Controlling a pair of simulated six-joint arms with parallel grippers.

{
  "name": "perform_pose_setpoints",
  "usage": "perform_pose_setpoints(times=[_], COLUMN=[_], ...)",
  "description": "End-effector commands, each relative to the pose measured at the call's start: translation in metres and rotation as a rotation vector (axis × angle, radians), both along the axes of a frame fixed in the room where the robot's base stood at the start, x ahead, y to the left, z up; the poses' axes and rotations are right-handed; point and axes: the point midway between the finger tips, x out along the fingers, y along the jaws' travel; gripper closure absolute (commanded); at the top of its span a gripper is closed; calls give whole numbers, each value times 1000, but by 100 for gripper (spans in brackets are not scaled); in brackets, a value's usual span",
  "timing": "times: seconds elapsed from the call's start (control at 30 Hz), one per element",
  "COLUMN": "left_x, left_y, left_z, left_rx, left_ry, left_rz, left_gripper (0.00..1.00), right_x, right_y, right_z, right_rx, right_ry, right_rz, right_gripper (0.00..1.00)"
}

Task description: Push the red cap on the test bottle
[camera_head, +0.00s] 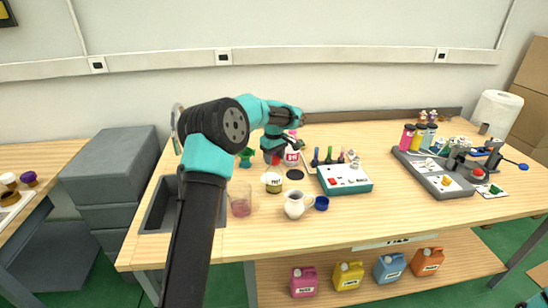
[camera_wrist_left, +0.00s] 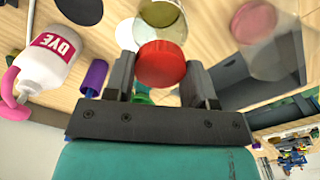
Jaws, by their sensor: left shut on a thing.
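My left gripper (camera_head: 277,148) reaches over the left part of the bench. In the left wrist view its two dark fingers (camera_wrist_left: 160,76) are shut on a round red cap (camera_wrist_left: 160,62). In the head view a bit of red (camera_head: 267,158) shows below the gripper; most of the cap is hidden there. A small labelled jar with yellow-olive contents (camera_head: 273,183) stands just in front of the gripper, and it shows beyond the cap in the wrist view (camera_wrist_left: 161,17). I cannot tell whether the cap touches any bottle. My right gripper is not in view.
A white DYE bottle (camera_head: 292,156) stands close right of the gripper. A pinkish glass (camera_head: 240,203), a white jug (camera_head: 297,205), a blue cup (camera_head: 322,203) and a teal-based box (camera_head: 345,180) stand nearby. A sink (camera_head: 160,205) lies left. The bench's front right is clear.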

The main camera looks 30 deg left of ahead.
Motion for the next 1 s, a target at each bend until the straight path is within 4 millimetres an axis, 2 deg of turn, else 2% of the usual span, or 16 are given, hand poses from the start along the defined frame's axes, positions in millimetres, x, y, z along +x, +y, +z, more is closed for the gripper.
perform_pose_setpoints(times=[0.27, 0.3, 0.57, 0.73, 0.93, 1.0], left_x=[0, 0, 0, 0, 0, 0], left_y=[0, 0, 0, 0, 0, 0], left_z=[0, 0, 0, 0, 0, 0], left_rx=[0, 0, 0, 0, 0, 0], left_ry=[0, 0, 0, 0, 0, 0], left_rz=[0, 0, 0, 0, 0, 0], left_gripper=[71, 47, 22, 20, 2, 0], right_x=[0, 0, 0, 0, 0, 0], right_y=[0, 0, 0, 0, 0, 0], right_z=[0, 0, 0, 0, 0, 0], right_rx=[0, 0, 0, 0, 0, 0], right_ry=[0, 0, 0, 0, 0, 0], right_rz=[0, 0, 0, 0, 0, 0], right_gripper=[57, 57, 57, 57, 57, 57])
